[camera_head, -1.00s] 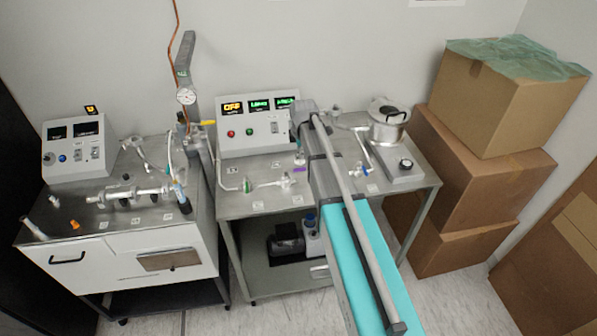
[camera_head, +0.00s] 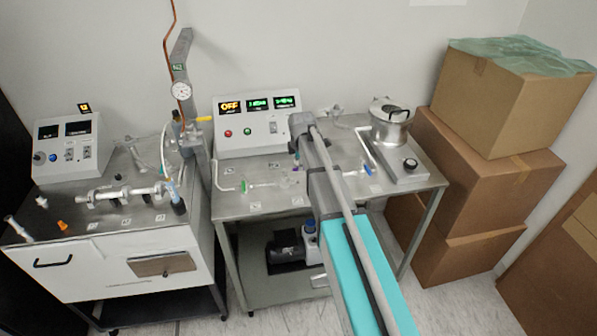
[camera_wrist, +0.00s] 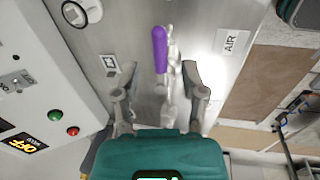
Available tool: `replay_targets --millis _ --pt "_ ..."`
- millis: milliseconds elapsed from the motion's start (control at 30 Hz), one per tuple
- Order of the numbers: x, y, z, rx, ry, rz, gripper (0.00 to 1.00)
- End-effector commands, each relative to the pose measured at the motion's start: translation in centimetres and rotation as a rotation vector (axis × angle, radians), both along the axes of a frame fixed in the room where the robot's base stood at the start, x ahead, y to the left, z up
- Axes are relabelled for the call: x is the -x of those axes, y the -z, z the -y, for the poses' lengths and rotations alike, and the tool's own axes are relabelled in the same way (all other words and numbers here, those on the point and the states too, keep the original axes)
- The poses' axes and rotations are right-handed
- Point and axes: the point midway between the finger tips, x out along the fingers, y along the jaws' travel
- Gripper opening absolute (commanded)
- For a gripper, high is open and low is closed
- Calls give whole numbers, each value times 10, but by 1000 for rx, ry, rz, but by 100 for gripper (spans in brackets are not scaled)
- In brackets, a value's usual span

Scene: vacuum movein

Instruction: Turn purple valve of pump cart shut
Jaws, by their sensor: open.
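In the wrist view, the purple valve handle (camera_wrist: 160,50) sits on a clear glass valve body (camera_wrist: 171,85) over the metal top of the pump cart. The handle lies nearly upright in the picture, along the glass body. My gripper (camera_wrist: 158,70) is open, with one finger on each side of the valve. The handle's lower end is between the fingertips, and its upper part reaches past them. I see gaps on both sides; I cannot tell the depth between fingers and handle. In the head view, my arm covers much of the valve area on the pump cart (camera_head: 232,209).
A control box (camera_head: 250,143) with lit displays stands behind the valve. A metal pot (camera_head: 389,125) and a blue-handled valve (camera_head: 368,170) are to the right. A green-handled valve (camera_head: 243,187) is to the left. Stacked cardboard boxes (camera_head: 480,170) stand right of the cart.

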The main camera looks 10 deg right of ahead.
Motion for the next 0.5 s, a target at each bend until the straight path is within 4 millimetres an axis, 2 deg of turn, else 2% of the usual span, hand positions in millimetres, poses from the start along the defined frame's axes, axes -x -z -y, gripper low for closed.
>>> replay_targets --millis 33,200,500 --pt "-1 8 0 0 0 0 55" --pt "-3 18 0 0 0 0 55" --pt "-5 25 0 0 0 0 55"
